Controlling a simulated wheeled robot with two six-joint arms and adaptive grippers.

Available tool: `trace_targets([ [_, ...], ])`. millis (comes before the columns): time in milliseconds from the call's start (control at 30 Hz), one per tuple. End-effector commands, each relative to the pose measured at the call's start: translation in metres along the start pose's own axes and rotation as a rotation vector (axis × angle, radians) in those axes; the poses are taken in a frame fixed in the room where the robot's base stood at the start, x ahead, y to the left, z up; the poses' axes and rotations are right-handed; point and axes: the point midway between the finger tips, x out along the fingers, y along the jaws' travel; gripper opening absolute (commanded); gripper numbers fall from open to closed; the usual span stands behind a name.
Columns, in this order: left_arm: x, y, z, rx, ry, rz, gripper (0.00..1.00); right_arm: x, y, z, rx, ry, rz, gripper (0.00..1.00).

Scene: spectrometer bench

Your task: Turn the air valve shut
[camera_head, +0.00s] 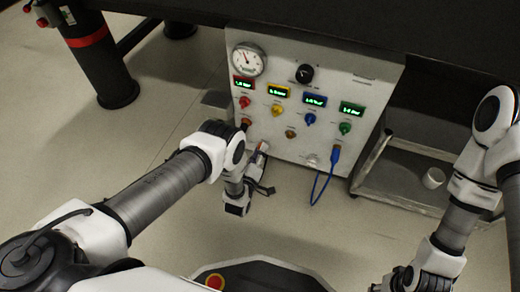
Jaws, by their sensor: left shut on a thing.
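The grey-white panel (362,78) carries a red knob (244,101), a yellow knob (276,110), a blue knob (309,118) and a green knob (345,128), each below a lit display. The labels are too small to read, so I cannot tell which is the air valve. My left gripper (262,158) is at the panel's lower left, below the yellow knob. It is shut on a small part, mostly hidden by the fingers. My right gripper (398,281) is low at the bottom edge, away from the panel and partly cut off.
A round gauge (249,60) and a black knob (304,73) sit higher on the panel. A blue hose (323,183) hangs from a blue connector (335,154) at the lower right. A cart (402,184) with a white cup (433,178) stands right. A dark bench top overhangs the panel.

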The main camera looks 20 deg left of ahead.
Motion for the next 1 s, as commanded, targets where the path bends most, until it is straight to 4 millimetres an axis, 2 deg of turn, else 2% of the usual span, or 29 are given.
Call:
trace_targets([
  [500,0.0,-0.001,0.0,-0.425,0.0,0.0,0.01,-0.014,0.0,0.0,0.0,0.0,0.0,0.4],
  [700,0.0,-0.002,0.0,-0.512,0.0,0.0,0.01,-0.015,0.0,0.0,0.0,0.0,0.0,0.4],
  [1000,0.0,-0.002,0.0,-0.554,0.0,0.0,0.01,-0.016,0.0,0.0,0.0,0.001,0.0,0.4],
])
